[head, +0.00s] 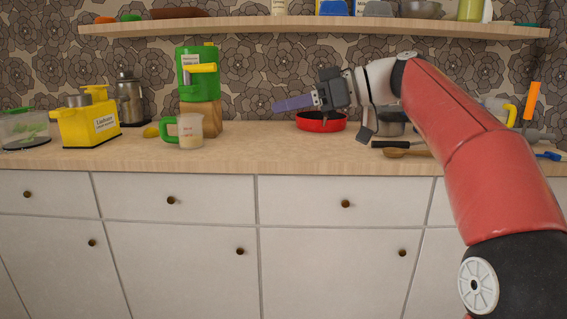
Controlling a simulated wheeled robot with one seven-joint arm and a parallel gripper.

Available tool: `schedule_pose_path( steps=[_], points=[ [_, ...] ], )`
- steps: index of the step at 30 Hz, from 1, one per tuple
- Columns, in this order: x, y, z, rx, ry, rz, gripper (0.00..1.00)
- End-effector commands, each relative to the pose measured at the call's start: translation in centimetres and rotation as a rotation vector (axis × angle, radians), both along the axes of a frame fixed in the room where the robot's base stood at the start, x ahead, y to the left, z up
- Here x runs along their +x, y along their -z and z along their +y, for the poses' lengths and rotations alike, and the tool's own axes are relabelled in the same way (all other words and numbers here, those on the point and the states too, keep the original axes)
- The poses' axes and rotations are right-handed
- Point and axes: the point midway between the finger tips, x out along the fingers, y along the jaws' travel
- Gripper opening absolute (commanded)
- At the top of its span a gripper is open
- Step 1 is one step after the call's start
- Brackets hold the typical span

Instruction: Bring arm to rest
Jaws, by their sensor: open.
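My red arm reaches in from the right and ends in my gripper (284,104), which points left above the wooden counter (250,158). A bluish-purple finger shows at its tip; the gripper is open with nothing seen in it. It is in front of and above a red pan (321,124) and apart from the green machine (198,72) to its left. The arm hides part of the counter's right side.
A wooden spoon (402,153) lies right, near a grey pot (390,125). A shelf (250,27) runs above. The front middle counter is clear.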

Motion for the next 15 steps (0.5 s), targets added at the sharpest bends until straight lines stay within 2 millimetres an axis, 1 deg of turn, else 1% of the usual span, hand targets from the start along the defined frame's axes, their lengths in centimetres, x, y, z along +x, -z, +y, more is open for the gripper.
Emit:
schedule_pose_path(
  steps=[1, 3, 5, 8, 11, 12, 14, 15],
  points=[
    [-0.6, 1.0, 0.8, -0.037, 0.026, 0.04, 0.42],
    [-1.2, 2.6, 1.4, -0.092, 0.077, 0.104, 0.42],
    [-2.0, 4.3, 1.9, -0.144, 0.128, 0.164, 0.42],
    [-3.9, 7.6, 2.1, -0.245, 0.247, 0.273, 0.42],
    [-7.0, 11.9, 1.1, -0.361, 0.413, 0.387, 0.42],
    [-8.4, 13.7, 0.3, -0.402, 0.489, 0.429, 0.42],
    [-10.6, 16.3, -1.2, -0.456, 0.602, 0.484, 0.42],
    [-12.2, 18.0, -2.4, -0.486, 0.677, 0.513, 0.42]
  ],
)
